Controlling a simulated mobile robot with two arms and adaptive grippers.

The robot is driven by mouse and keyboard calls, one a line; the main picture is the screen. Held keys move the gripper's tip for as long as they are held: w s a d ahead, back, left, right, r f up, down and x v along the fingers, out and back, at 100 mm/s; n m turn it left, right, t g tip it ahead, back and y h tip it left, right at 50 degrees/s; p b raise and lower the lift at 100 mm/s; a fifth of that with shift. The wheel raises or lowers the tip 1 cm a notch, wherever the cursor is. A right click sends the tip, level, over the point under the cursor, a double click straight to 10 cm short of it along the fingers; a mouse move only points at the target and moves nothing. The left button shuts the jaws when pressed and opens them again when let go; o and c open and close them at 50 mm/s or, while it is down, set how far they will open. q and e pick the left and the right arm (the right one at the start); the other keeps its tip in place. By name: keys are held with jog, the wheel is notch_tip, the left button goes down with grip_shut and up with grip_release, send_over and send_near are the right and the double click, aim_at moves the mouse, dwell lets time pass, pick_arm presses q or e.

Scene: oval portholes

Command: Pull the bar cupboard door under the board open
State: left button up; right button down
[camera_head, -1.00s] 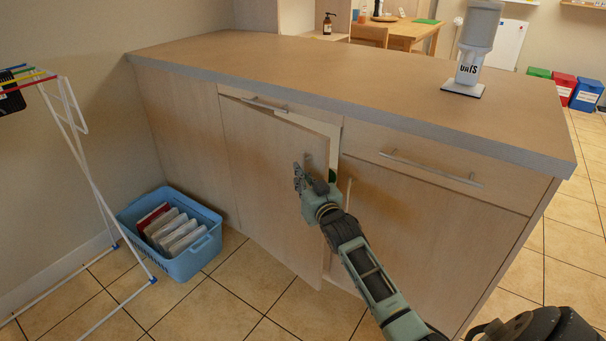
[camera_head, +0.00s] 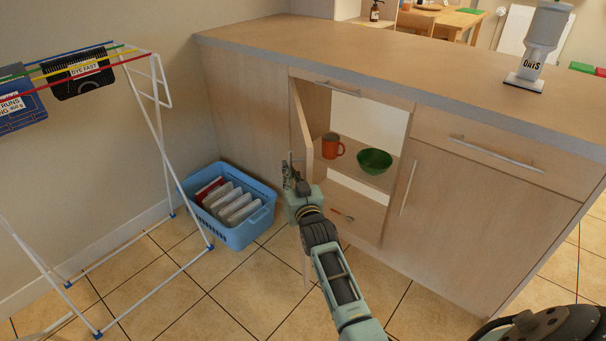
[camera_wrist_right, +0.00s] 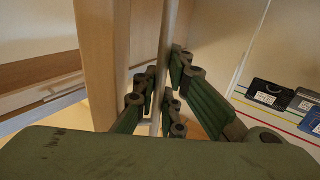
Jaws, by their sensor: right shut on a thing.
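The bar cupboard door (camera_head: 302,130) under the board stands wide open, seen nearly edge-on in the head view. It is hinged on its left side. My right gripper (camera_head: 294,178) is at the door's free edge. In the right wrist view, the fingers of my right gripper (camera_wrist_right: 165,100) are closed around the upright metal handle (camera_wrist_right: 167,60), beside the wooden door (camera_wrist_right: 104,60). Inside the cupboard an orange mug (camera_head: 332,146) and a green bowl (camera_head: 374,161) stand on the shelf. A small red-handled utensil (camera_head: 342,214) lies lower down. My left gripper is not in view.
The board (camera_head: 400,60) is the worktop above, with a dispenser (camera_head: 538,45) on its right. A blue basket (camera_head: 240,225) stands on the floor left of the door, and a white drying rack (camera_head: 160,130) stands further left. Tiled floor lies free in front.

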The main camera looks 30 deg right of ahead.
jog(key=shift+w+a, duration=0.25)
jog(key=shift+a, duration=0.3)
jog(key=shift+w+a, duration=0.2)
jog(key=shift+a, duration=0.35)
jog(key=shift+r, duration=0.15)
jog(key=c, duration=2.3)
grip_release()
jog(key=shift+a, duration=0.1)
jog(key=shift+o, duration=0.9)
jog(key=shift+w+a+r, duration=0.1)
jog(key=shift+w+a, duration=0.05)
jog(key=shift+d+r, duration=0.15)
jog(key=shift+d, duration=0.15)
